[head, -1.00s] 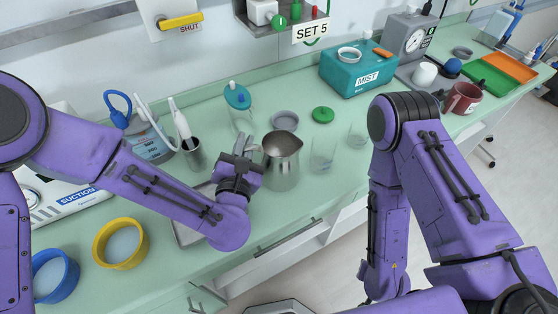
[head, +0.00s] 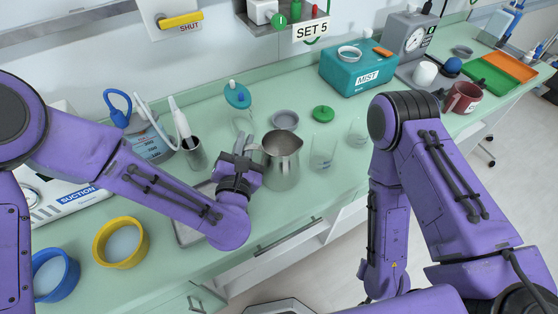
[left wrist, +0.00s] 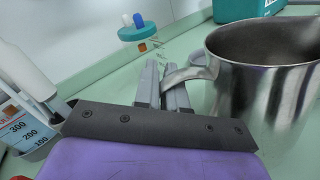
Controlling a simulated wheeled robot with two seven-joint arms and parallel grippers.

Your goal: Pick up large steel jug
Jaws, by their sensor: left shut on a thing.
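The large steel jug (head: 282,162) stands upright on the green counter in the head view, just right of my left gripper (head: 246,152). In the left wrist view the jug (left wrist: 265,75) fills the right side, and its handle (left wrist: 188,76) reaches left to my left gripper (left wrist: 165,92). The left gripper's grey fingers are shut on the jug's handle. Whether the jug's base touches the counter is hard to tell. My right arm (head: 430,170) shows at the right of the head view, but its gripper is not visible.
Glass beakers (head: 323,152) stand close to the jug's right. A teal-lidded jar (head: 238,98), a grey dish (head: 285,119) and a green lid (head: 323,114) are behind it. A metal cup (head: 193,153) with instruments stands left. A tray (head: 190,230) lies partly under my left arm.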

